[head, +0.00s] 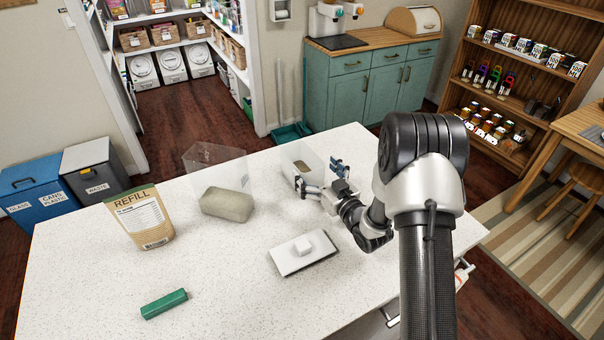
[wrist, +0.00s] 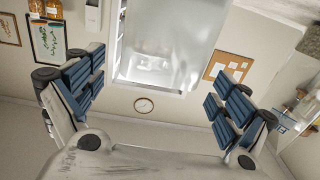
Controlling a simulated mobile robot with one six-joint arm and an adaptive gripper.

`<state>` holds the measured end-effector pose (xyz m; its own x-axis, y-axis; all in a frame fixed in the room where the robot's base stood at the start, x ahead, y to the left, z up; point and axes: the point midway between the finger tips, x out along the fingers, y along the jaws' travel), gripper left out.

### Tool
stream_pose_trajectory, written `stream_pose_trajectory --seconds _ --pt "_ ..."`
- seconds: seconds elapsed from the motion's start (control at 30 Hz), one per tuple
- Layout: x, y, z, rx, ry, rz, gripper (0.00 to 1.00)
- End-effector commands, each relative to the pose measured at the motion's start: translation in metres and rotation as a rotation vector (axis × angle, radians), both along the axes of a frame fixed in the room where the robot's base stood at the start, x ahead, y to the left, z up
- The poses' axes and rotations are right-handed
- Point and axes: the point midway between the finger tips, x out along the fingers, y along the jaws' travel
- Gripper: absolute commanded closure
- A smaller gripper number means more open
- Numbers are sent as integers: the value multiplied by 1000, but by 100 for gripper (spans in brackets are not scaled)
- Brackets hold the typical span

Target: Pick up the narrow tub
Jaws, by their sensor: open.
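The narrow tub (head: 289,165) appears to be the pale, open-topped container standing upright at the far side of the white counter, with something brown inside. My gripper (head: 318,174) is open at its near right side, one finger in front of it and the other beyond its right end. I cannot tell whether the fingers touch it. In the wrist view my gripper (wrist: 157,98) shows its blue-padded fingers spread wide. A pale, glassy rectangle shows above between them; I cannot tell whether it is the tub.
A wider clear tub (head: 213,160) with a grey-beige block (head: 227,205) stands to the left. A brown refill pouch (head: 146,217), a white lid-like plate with a knob (head: 290,263) and a green bar (head: 164,304) are on the counter (head: 225,270). The front middle is clear.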

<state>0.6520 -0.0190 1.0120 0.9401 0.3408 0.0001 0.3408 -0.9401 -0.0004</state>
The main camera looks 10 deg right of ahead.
Motion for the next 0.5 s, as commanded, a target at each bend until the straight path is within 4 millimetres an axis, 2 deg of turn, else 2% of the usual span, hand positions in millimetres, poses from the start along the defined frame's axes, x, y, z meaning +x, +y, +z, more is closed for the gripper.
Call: stream_pose_trajectory --seconds 0.13,0.4,0.5 --pt "10 4 0 -2 -1 1 6" --pt "48 18 -1 -1 0 2 6" --pt "55 20 0 -1 -1 1 6"
